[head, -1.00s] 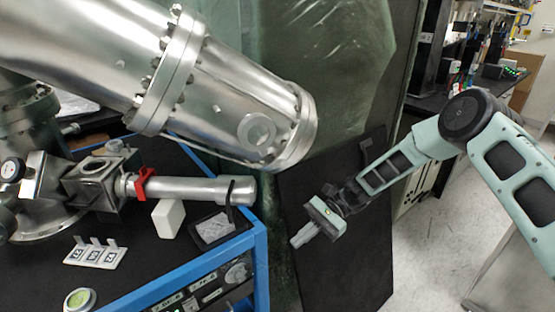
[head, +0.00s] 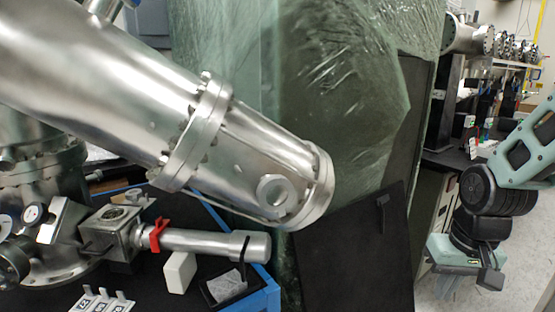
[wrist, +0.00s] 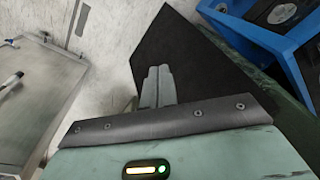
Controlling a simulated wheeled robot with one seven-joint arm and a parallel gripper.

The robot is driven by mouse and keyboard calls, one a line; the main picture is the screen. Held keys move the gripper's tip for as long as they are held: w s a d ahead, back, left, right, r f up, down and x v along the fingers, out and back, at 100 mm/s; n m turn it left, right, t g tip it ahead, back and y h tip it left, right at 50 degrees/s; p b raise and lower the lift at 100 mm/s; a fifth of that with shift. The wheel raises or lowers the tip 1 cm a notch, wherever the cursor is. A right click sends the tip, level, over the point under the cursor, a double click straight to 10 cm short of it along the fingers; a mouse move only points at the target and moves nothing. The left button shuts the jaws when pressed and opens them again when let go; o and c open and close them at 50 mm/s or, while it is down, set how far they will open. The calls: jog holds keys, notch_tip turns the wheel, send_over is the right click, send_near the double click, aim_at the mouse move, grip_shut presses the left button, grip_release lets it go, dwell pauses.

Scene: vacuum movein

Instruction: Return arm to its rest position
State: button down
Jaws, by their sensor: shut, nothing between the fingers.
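My arm (head: 528,150) is at the right edge of the head view, folded with its lower part hanging down. Its wrist end (head: 465,255) is low at the right, clear of the vacuum equipment; the fingers cannot be made out there. In the wrist view my gripper's fingers (wrist: 157,87) lie side by side, shut and empty, over a black panel and the floor.
A large steel vacuum chamber (head: 110,85) fills the upper left. A smaller steel tube (head: 205,243) with a red clamp (head: 157,235) lies below it. A blue-edged cart (head: 262,300), a black panel (head: 350,250) and green sheeting (head: 330,110) stand between them and my arm.

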jog(key=s+a+r+n+p, duration=0.2)
jog(key=s+a+r+n, duration=0.2)
jog(key=s+a, duration=0.4)
jog(key=s+a+r+n+g+p, duration=0.1)
jog(key=s+a+r+n+p, duration=0.2)
jog(key=s+a, duration=0.5)
notch_tip(320, 180, up, 3)
jog(key=shift+s+f+n, duration=0.1)
jog(key=shift+s+n, duration=0.05)
jog(key=shift+n, duration=0.75)
dwell(0.8)
